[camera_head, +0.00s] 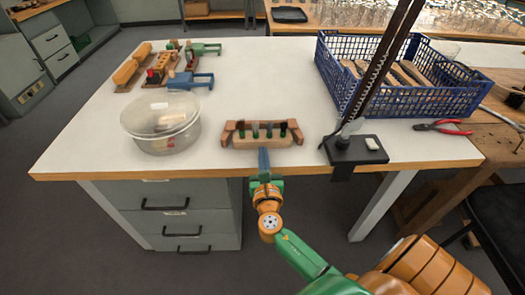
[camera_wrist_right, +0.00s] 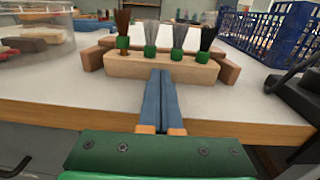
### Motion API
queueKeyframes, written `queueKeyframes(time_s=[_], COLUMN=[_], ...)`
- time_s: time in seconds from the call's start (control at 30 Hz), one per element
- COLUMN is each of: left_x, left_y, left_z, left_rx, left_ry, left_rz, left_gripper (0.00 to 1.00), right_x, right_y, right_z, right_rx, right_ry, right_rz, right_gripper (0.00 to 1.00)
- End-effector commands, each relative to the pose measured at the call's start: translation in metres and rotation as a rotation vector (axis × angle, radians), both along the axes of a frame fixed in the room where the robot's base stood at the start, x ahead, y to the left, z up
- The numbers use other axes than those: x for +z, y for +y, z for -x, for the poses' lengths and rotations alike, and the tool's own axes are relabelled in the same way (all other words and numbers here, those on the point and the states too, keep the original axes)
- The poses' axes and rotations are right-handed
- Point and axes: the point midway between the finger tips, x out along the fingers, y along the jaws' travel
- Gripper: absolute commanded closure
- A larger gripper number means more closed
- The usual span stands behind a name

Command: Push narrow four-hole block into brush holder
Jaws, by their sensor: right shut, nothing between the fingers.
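The narrow pale-wood four-hole block (camera_head: 255,143) lies near the table's front edge with upright bristle tufts in green collars along it. It also shows in the wrist view (camera_wrist_right: 130,66). The reddish-brown brush holder (camera_head: 297,132) is behind it, with its angled ends showing at both sides (camera_wrist_right: 229,72). The block sits at the holder's front; how deep it is seated is hidden. My right gripper (camera_head: 263,152) is shut and empty, its blue fingers (camera_wrist_right: 162,74) pointing at the middle of the block's front face, at or very close to it. My left gripper is not in view.
A clear round tub (camera_head: 160,120) stands to the left. A black stand (camera_head: 355,150) with a tall dark post is close on the right, before a blue crate (camera_head: 400,80). Red-handled pliers (camera_head: 443,127) lie at the right. Blue-and-green tools and wooden pieces (camera_head: 133,66) are at the back left.

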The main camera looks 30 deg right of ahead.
Motion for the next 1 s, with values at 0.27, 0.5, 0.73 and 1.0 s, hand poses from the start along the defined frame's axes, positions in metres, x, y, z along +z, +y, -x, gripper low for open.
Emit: queueKeyframes(time_s=[0.27,0.5,0.73,1.0], left_x=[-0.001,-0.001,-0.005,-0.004], left_y=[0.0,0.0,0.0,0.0], left_z=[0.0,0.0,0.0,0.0], left_rx=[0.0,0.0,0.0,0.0], left_ry=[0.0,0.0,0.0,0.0], left_rz=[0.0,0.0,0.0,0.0], left_gripper=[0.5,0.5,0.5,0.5], right_x=[0.0,-0.001,-0.001,-0.001], right_y=[-0.007,-0.007,-0.018,-0.018], right_z=[-0.012,-0.012,-0.031,-0.03], right_rx=[0.0,0.0,-0.001,-0.001], right_ry=[0.0,0.0,0.0,0.0], right_rz=[-0.001,-0.001,0.0,-0.001], right_gripper=[1.0,1.0,1.0,1.0])
